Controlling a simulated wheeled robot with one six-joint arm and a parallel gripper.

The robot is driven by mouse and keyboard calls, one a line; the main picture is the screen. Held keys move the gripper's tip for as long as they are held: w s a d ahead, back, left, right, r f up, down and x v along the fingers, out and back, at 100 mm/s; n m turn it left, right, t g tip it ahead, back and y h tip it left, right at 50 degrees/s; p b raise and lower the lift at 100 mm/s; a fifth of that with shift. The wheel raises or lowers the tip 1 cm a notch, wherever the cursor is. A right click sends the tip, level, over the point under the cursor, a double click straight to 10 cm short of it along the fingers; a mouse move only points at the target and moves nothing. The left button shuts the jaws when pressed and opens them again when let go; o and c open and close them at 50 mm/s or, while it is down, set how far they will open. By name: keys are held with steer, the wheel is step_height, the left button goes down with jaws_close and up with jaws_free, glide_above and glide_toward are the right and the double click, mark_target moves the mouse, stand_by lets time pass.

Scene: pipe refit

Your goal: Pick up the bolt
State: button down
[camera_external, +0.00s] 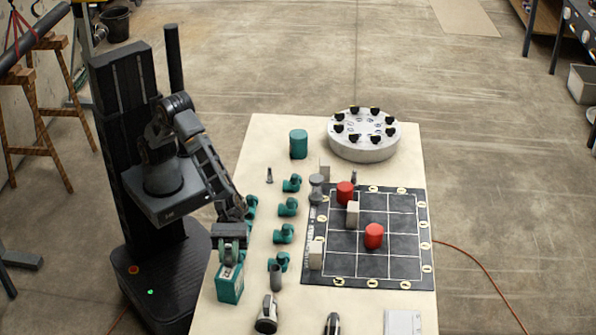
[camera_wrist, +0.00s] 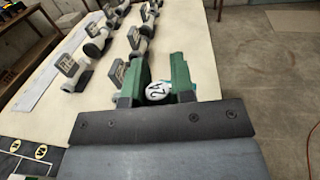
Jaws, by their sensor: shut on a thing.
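My gripper (camera_external: 229,264) is low at the left edge of the table. In the wrist view, its two green fingers (camera_wrist: 160,72) are shut on a small round white piece with black marks (camera_wrist: 157,91). Only the end of this piece shows, so I cannot tell whether it is the bolt. In the outside view, a small dark bolt-like peg (camera_external: 269,175) stands upright on the table, beyond the gripper. A similar peg (camera_external: 354,177) stands near the back edge of the mat. My gripper is apart from both pegs.
Several teal pipe fittings (camera_external: 288,207) stand in a row right of my arm. A dark gridded mat (camera_external: 392,272) carries red cylinders (camera_external: 374,236) and pale blocks. A round white disc (camera_external: 364,151) with black knobs and a teal cylinder (camera_external: 299,144) stand at the back.

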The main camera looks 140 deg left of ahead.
steer(key=shift+r, duration=0.1)
steer(key=shift+r, duration=0.45)
step_height(320, 180, up, 2)
steer(key=shift+r, duration=0.15)
steer(key=s+a+r, duration=0.2)
steer(key=s+r, duration=0.7)
steer(key=s, duration=0.4)
glide_above(228, 277)
steer(key=shift+s+f, duration=0.1)
steer(key=shift+f, duration=4.45)
steer(key=shift+f+b, duration=0.35)
steer(key=shift+f, duration=1.15)
